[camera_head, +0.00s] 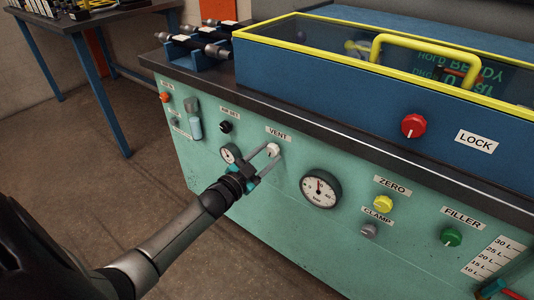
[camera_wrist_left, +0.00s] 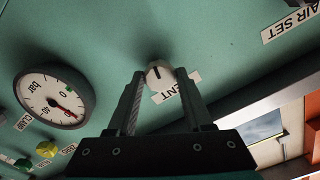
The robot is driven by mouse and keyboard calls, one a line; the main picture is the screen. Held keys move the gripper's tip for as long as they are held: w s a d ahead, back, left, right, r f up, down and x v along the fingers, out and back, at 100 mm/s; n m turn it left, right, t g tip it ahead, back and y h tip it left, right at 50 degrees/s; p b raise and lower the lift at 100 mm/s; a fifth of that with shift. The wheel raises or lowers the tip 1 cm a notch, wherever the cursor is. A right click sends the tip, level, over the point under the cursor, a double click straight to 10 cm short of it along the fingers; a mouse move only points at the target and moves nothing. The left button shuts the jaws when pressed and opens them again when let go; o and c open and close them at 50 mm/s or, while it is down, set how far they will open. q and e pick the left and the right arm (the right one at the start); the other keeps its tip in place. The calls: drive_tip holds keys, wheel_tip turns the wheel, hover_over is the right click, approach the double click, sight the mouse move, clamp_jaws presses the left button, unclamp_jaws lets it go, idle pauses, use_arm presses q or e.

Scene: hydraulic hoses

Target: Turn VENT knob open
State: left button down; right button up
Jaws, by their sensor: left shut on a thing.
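The VENT knob (camera_head: 273,150) is a small white knob on the green front panel, just below its VENT label (camera_head: 278,134). My left gripper (camera_head: 271,151) reaches it from the front and is shut on it, one finger on each side. In the left wrist view the knob (camera_wrist_left: 159,74) sits between the fingertips, with a dark line across its pale face. The VENT label (camera_wrist_left: 177,88) is partly hidden behind a finger there.
A small gauge (camera_head: 229,153) is close to the left of my gripper, and a large gauge (camera_head: 320,189) is to the right. The black AIR SET knob (camera_head: 225,127), yellow ZERO knob (camera_head: 383,203) and grey CLAMP knob (camera_head: 369,230) stick out nearby. The dark bench edge (camera_head: 330,135) overhangs above.

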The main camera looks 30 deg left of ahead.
use_arm(q)
drive_tip(key=m, duration=0.2)
drive_tip(key=shift+m, duration=0.4)
drive_tip(key=shift+m+p, duration=0.35)
drive_tip(key=shift+m, duration=0.55)
drive_tip(key=m, duration=0.4)
drive_tip(key=shift+m, duration=0.3)
drive_tip(key=shift+m+b, duration=0.35)
drive_tip(key=shift+m, duration=1.85)
drive_tip(key=shift+m+b, duration=0.3)
drive_tip(key=shift+m, duration=0.3)
use_arm(e)
drive_tip(key=shift+a+r, duration=0.1)
drive_tip(key=shift+r, duration=0.35)
